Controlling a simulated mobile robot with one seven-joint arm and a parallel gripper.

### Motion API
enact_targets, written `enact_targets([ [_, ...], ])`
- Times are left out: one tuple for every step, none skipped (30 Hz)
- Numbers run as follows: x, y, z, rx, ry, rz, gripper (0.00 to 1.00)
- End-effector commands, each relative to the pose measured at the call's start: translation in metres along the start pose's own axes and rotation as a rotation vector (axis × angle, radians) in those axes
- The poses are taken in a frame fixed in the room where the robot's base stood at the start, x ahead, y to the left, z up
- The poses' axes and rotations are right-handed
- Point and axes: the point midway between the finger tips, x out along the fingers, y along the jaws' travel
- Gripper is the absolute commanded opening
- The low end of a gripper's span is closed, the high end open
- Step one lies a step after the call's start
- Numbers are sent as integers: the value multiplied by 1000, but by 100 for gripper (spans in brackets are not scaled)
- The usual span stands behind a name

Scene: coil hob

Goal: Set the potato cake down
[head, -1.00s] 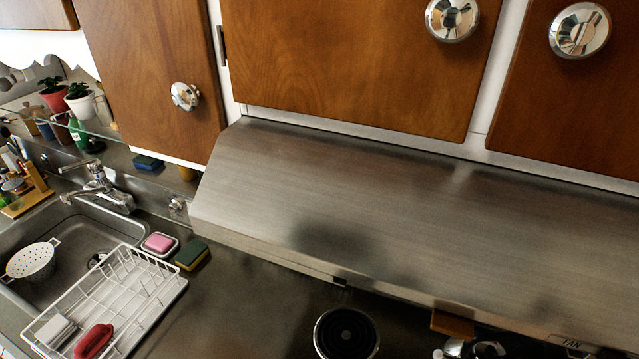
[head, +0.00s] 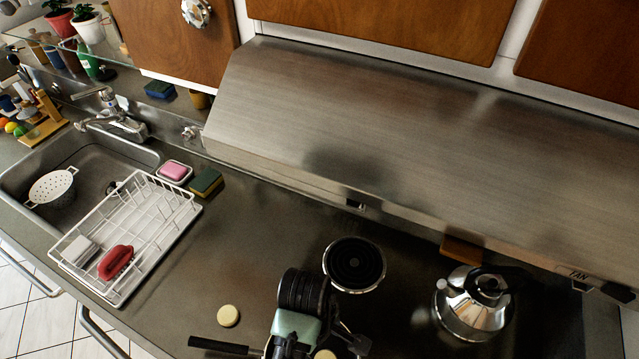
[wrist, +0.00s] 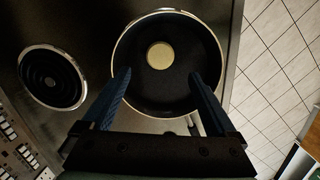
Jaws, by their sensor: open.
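A pale round potato cake (wrist: 160,55) lies flat in a dark frying pan (wrist: 150,98) in the wrist view. My gripper (wrist: 160,78) is open above the pan, one finger on each side of the cake's line and both apart from it. In the head view, my gripper's end is mostly hidden by my own arm. A pale cake (head: 325,355) is cut by the bottom edge there. A second pale round cake (head: 228,316) lies on the bare counter left of my arm.
A coil burner (head: 354,264) is bare behind my arm. A shiny kettle (head: 474,302) stands to the right. A metal hood (head: 380,140) overhangs the back.

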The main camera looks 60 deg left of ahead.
Motion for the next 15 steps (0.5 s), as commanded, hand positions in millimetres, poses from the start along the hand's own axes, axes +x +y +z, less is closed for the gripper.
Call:
enact_targets([
  [-10, 1, 0, 1, 2, 5, 93],
  [-15, 1, 0, 2, 2, 5, 93],
  [-21, 1, 0, 1, 1, 4, 93],
  [-25, 1, 0, 1, 1, 4, 93],
  [-28, 1, 0, 0, 1, 3, 93],
  [-32, 1, 0, 0, 0, 2, 93],
  [-35, 1, 0, 0, 0, 3, 93],
  [-37, 0, 0, 0, 0, 2, 93],
  [-39, 0, 0, 0, 0, 1, 93],
  [-40, 0, 0, 0, 0, 0, 93],
  [-40, 0, 0, 0, 0, 0, 93],
  [-41, 0, 0, 0, 0, 0, 93],
  [-41, 0, 0, 0, 0, 0, 93],
  [-41, 0, 0, 0, 0, 0, 93],
  [-41, 0, 0, 0, 0, 0, 93],
])
